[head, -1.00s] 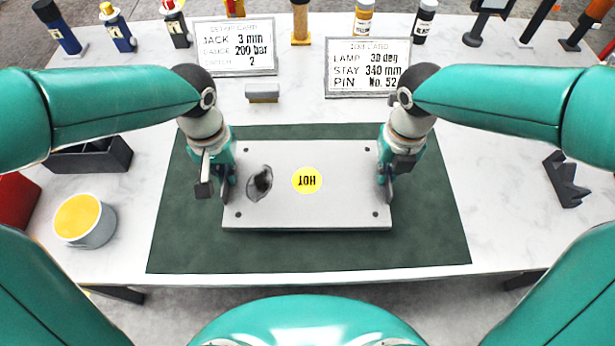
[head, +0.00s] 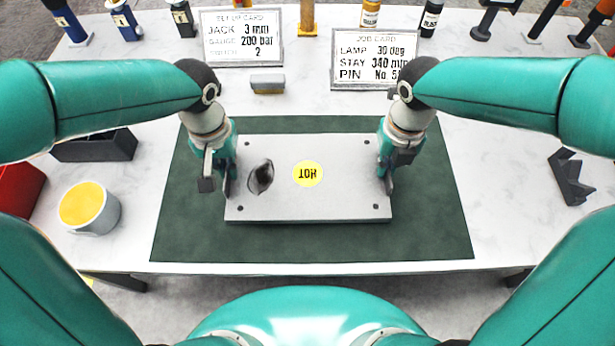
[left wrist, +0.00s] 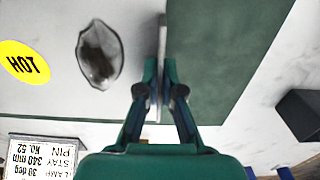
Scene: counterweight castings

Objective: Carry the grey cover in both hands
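The grey cover (head: 340,200) is a flat rectangular plate with a round yellow HOT label, a dark leaf-shaped opening or patch at its left and small dark dots at its corners. It appears level over the dark green mat (head: 310,245); I cannot tell whether it touches it. My left gripper (head: 222,185) is at its left edge; in the left wrist view, the fingers (left wrist: 162,85) close on either side of the cover's edge (left wrist: 162,45). My right gripper (head: 385,180) is at the right edge and appears shut on it; its fingertips are partly hidden.
A yellow-topped pot (head: 88,208), a dark tray (head: 95,146) and a red box (head: 18,188) stand at left. A dark notched block (head: 570,178) lies at right. Two cards (head: 241,38) (head: 373,60), a small grey block (head: 267,83) and several bottles and tools stand behind.

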